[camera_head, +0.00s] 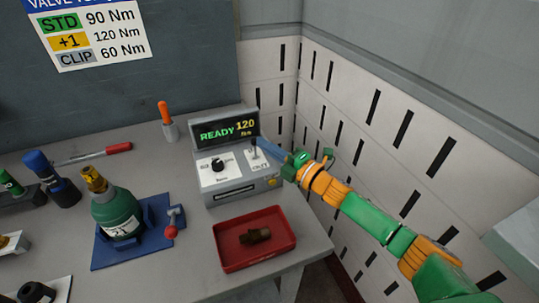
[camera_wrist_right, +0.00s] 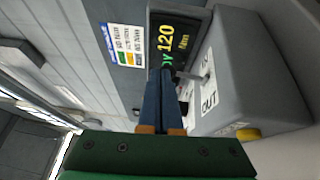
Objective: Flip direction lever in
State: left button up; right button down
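The direction lever (camera_head: 254,149) is a small metal toggle on the right of the grey controller box (camera_head: 227,187), on a white plate. In the right wrist view the lever (camera_wrist_right: 188,76) sticks out between the labels IN and OUT; which way it leans I cannot tell for sure. My right gripper (camera_head: 268,149) comes from the right, its blue fingertips just beside the lever. In the right wrist view its two fingers (camera_wrist_right: 165,75) lie together with nothing visible between them, their tips at or very near the lever's end; contact is unclear. My left gripper is not in view.
The display (camera_head: 228,130) reads READY 120. A black knob (camera_head: 217,165) is left of the lever. A red tray (camera_head: 254,239) with a brown part stands in front. A green valve (camera_head: 117,212) on a blue base is left. A slotted wall (camera_head: 385,110) bounds the right.

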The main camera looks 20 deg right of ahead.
jog(key=shift+w+r, duration=0.15)
jog(key=shift+w, duration=0.4)
jog(key=b+v, duration=0.2)
jog(key=v, duration=0.5)
